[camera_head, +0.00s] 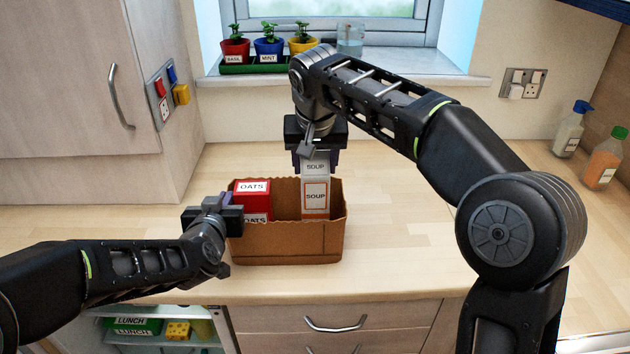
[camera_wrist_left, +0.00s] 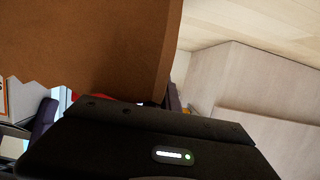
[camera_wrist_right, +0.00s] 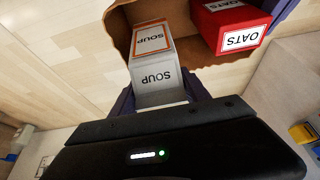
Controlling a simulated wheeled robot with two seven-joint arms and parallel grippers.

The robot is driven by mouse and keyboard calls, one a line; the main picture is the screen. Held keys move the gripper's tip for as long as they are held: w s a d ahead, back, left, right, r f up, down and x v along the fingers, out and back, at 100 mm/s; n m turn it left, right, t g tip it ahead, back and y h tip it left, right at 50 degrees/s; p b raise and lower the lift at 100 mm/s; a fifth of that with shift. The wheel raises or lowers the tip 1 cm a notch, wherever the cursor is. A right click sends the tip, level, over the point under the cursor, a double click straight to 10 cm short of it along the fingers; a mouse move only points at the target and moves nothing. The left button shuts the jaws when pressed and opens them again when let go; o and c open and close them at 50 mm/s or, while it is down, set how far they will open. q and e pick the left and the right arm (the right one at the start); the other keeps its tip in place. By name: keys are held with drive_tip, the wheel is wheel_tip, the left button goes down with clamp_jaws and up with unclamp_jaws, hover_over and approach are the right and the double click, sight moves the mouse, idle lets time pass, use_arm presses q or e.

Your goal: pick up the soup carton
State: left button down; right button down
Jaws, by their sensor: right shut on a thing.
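The soup carton (camera_head: 316,192), white and grey with an orange-framed label, stands upright in the brown open box (camera_head: 290,240), its lower end hidden behind the front wall. My right gripper (camera_head: 314,158) comes from above and is shut on its upper part. In the right wrist view the carton (camera_wrist_right: 156,75) sits between the two fingers. My left gripper (camera_head: 228,208) is at the box's left side, close to the red oats box (camera_head: 252,188). In the left wrist view the brown box wall (camera_wrist_left: 90,45) hides much of its fingers, so their opening is unclear.
Potted herbs (camera_head: 269,47) and a glass jar (camera_head: 350,38) stand on the windowsill behind. The counter (camera_head: 400,250) is clear right of the box. An open compartment (camera_head: 150,325) lies below the counter at left.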

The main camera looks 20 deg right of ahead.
drive_tip(key=shift+r, duration=0.5)
use_arm(q)
drive_tip(key=c, duration=1.6)
unclamp_jaws()
drive_tip(key=shift+s, duration=0.1)
drive_tip(key=v, duration=1.1)
drive_tip(key=shift+s+a+r, duration=0.1)
drive_tip(key=shift+s+r, duration=0.05)
drive_tip(key=shift+s, duration=0.2)
drive_tip(key=shift+r, duration=0.1)
use_arm(e)
drive_tip(key=shift+r, duration=0.1)
